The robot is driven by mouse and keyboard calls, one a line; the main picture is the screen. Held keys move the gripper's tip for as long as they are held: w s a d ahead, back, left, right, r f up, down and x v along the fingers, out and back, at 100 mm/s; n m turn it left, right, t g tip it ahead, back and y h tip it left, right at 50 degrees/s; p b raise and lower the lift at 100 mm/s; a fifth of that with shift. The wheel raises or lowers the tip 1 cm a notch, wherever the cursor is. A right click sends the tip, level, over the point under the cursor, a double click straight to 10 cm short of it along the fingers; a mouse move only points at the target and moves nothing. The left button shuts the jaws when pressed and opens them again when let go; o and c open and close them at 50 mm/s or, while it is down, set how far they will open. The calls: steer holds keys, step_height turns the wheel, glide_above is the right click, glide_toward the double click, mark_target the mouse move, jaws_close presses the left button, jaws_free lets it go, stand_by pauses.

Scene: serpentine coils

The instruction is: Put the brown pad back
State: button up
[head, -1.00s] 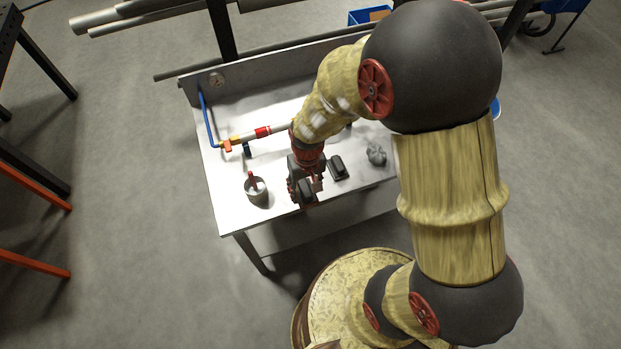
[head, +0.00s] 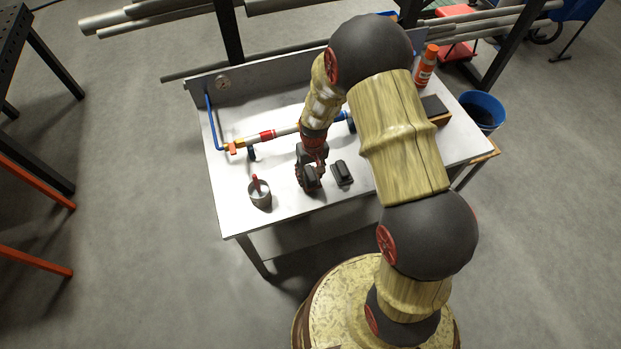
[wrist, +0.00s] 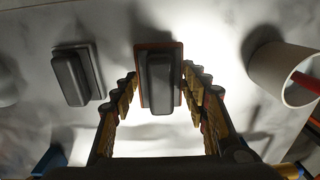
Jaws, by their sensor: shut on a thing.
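The brown pad (wrist: 139,88) shows in the wrist view as a red-brown plate with a dark raised block on top. My gripper (wrist: 160,84) has its fingers on both sides of it and is shut on it. In the head view my gripper (head: 309,182) is over the front middle of the white table, with a dark block at its tip; the brown plate is hard to make out there. Whether the pad touches the table or hangs just above it, I cannot tell. A similar pad with a grey plate (wrist: 77,75) lies beside it, also in the head view (head: 342,172).
A grey cup (head: 260,196) with a red-handled tool stands left of my gripper. A pipe (head: 283,131) with valves runs behind it on the table (head: 228,205). An orange can (head: 427,65) and dark-topped block (head: 436,108) are at the right. A blue bucket (head: 483,108) stands beyond.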

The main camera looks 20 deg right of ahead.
steer(key=shift+s+f, duration=0.1)
steer(key=shift+f, duration=1.05)
steer(key=shift+f, duration=0.15)
steer(key=o, duration=1.2)
